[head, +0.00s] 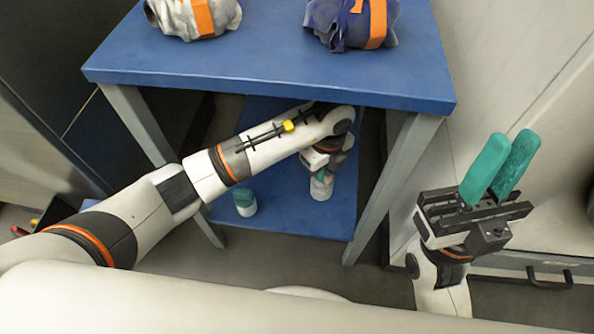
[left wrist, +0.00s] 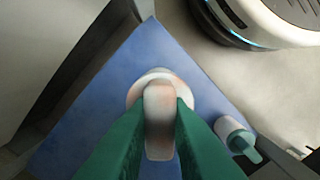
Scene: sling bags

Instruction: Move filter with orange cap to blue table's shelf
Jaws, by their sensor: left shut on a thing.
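The filter with the orange cap (head: 321,189) is upright at the blue table's lower shelf (head: 285,218), near its right side. Its pale orange, worn-looking cap (left wrist: 160,115) is between my left gripper's green fingers in the left wrist view. My left gripper (head: 322,171) reaches under the tabletop and is shut on this cap. The filter's white base shows against the blue shelf, and I cannot tell whether it touches it. My right gripper (head: 501,168) is empty, pointing up to the right of the table, its teal fingers apart.
A filter with a teal cap (head: 244,203) is on the shelf to the left; it also shows in the left wrist view (left wrist: 235,138). Two sling bags (head: 195,17) (head: 352,22) lie on the blue tabletop (head: 270,68). Grey table legs (head: 392,185) flank the shelf.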

